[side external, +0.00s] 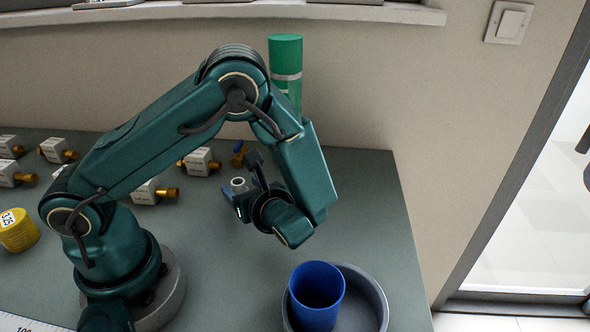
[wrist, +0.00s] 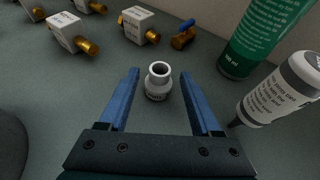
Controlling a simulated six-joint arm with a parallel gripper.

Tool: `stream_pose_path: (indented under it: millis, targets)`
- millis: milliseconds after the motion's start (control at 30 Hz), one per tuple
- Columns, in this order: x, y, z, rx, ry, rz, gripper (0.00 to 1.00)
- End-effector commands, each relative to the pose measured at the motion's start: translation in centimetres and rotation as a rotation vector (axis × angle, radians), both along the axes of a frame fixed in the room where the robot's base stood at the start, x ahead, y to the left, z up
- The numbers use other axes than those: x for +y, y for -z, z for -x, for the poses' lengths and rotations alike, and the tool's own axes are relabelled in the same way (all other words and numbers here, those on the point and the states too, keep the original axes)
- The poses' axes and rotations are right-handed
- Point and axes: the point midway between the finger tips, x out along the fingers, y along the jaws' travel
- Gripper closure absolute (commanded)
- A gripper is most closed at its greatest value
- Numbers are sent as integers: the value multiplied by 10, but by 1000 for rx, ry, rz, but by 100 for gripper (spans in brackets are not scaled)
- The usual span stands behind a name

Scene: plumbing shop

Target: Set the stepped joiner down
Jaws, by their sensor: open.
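The stepped joiner (wrist: 157,82) is a light grey piece with a narrow round neck and a wider base, and dark lettering on its side. It stands upright on the bench in the wrist view, between and a little ahead of my fingertips. My gripper (wrist: 160,75) has its two blue fingers spread wide, with clear gaps on both sides of the joiner. In the side view the joiner's top (side external: 238,182) shows near my gripper (side external: 232,200), which is low over the bench; the arm and fingers hide part of it.
Boxes with brass fittings (wrist: 140,26) and a blue-handled valve (wrist: 184,35) lie behind. A blue cup (side external: 317,297) stands in a grey round tray (side external: 372,293) near the front.

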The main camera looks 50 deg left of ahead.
Motion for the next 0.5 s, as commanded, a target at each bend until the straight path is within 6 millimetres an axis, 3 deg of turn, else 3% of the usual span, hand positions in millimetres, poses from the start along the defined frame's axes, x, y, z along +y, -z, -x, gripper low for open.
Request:
stream_pose_path:
  millis: [200, 500]
  targets:
    - [-35, -14, 4, -4, 3, 2, 35]
    - [-45, -28, 14, -49, -77, 76, 35]
